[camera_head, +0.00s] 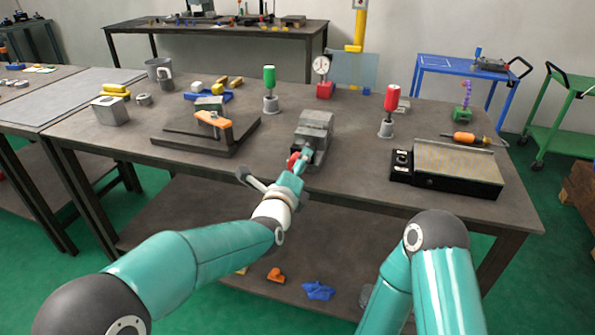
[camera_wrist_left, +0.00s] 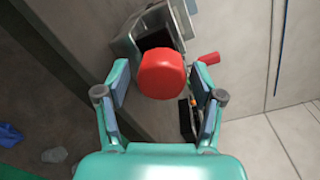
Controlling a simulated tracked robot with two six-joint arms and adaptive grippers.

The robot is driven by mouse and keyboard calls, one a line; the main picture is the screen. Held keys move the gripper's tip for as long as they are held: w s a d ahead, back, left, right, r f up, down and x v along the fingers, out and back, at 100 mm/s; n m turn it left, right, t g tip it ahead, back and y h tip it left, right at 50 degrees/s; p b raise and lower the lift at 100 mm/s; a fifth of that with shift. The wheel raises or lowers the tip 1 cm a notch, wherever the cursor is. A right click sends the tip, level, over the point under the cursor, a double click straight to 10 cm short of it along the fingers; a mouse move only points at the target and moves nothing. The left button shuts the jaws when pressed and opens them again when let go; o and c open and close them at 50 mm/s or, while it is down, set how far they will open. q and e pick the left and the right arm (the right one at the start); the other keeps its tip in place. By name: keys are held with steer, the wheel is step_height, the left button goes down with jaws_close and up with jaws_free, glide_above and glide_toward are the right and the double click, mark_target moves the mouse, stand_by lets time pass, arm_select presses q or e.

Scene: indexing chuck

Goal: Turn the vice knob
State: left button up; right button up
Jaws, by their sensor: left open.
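The grey vice (camera_head: 315,130) stands on the workbench, with its red knob (camera_head: 293,160) at the near end. In the left wrist view the round red knob (camera_wrist_left: 162,74) faces the camera, with part of the vice (camera_wrist_left: 150,30) behind it. My left gripper (camera_head: 299,160) is at the knob in the head view. In the left wrist view its open fingers (camera_wrist_left: 160,88) stand on either side of the knob, with a visible gap on each side. How deep the knob sits between them is hard to tell. My right gripper is out of view.
A dark plate with an orange clamp (camera_head: 213,122) lies left of the vice. A green-handled tool (camera_head: 270,88) and a dial gauge (camera_head: 322,72) stand behind it. A red-handled tool (camera_head: 391,108) and a black-framed block (camera_head: 450,168) are to the right.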

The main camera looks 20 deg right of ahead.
arm_select(q)
steer(key=shift+s+a+f, duration=0.1)
steer(key=shift+a, duration=0.05)
steer(key=v, duration=1.1)
steer(key=shift+s+a, duration=0.15)
steer(key=shift+s, duration=0.15)
